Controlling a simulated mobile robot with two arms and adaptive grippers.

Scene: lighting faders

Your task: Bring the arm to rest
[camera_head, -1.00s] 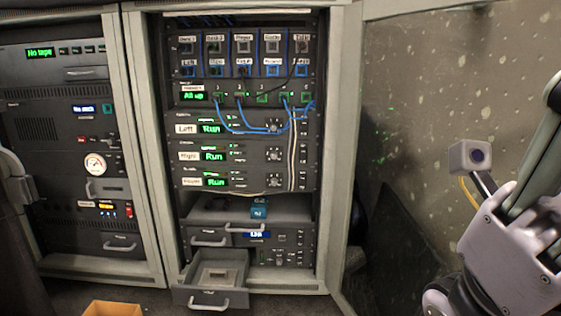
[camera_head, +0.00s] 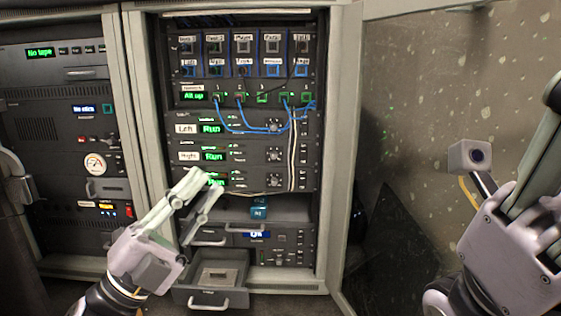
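My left gripper (camera_head: 205,196) is in the lower middle of the head view, in front of the rack's lower units. Its two pale fingers point up and to the right with a gap between them, and nothing shows in the gap. My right arm (camera_head: 510,240) stands at the right edge in front of the speckled panel.
The open rack (camera_head: 243,125) holds units with green displays and blue cables. A small blue block (camera_head: 259,209) sits on its lower shelf. An open drawer (camera_head: 208,300) juts out below my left gripper. A second rack (camera_head: 65,165) stands at left.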

